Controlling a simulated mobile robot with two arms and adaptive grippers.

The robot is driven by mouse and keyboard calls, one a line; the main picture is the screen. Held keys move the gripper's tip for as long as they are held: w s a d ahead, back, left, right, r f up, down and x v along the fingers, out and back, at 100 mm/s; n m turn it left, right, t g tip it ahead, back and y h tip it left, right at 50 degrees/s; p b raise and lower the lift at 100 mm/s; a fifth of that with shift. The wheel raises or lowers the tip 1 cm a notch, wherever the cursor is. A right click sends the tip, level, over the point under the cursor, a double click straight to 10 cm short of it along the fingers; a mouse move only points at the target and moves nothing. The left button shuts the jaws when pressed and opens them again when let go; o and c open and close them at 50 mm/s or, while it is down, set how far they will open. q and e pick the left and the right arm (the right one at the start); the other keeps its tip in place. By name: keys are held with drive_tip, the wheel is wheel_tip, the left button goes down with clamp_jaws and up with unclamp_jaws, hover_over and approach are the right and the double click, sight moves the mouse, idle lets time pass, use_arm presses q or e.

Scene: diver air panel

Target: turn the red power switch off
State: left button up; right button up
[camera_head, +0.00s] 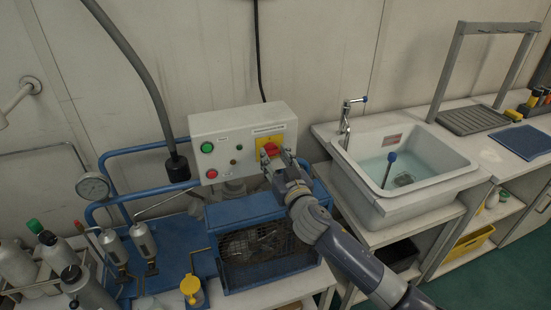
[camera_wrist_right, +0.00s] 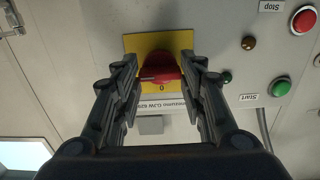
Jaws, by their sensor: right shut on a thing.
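The red power switch (camera_head: 271,149) sits on a yellow plate at the right of the white control box (camera_head: 228,122). In the right wrist view the red switch (camera_wrist_right: 160,70) shows up close, on its yellow plate (camera_wrist_right: 178,42), with a "0" mark beside it. My right gripper (camera_head: 279,161) reaches the switch from the front, and its two fingers (camera_wrist_right: 160,75) stand on either side of the red knob, shut on it. The fingers hide part of the knob's sides. My left gripper is not in view.
A green button (camera_head: 207,147) and a red button (camera_head: 211,174) are on the box's left. A blue-framed mesh cage (camera_head: 262,240) stands below the box. A sink (camera_head: 400,170) is to the right; metal bottles (camera_head: 143,240) and a gauge (camera_head: 92,186) are left.

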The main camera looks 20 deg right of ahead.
drive_tip(key=shift+n, duration=0.3)
drive_tip(key=n, duration=0.3)
drive_tip(key=shift+p, duration=0.35)
drive_tip(key=n+p, duration=0.1)
drive_tip(key=n, duration=0.4)
drive_tip(key=shift+r, duration=0.1)
drive_tip(key=n+p, duration=0.1)
drive_tip(key=n, duration=0.3)
drive_tip(key=shift+n, duration=0.3)
drive_tip(key=n+p, duration=0.1)
drive_tip(key=n, duration=0.3)
drive_tip(key=shift+n, duration=0.3)
drive_tip(key=o, duration=1.1)
drive_tip(key=shift+c, duration=0.2)
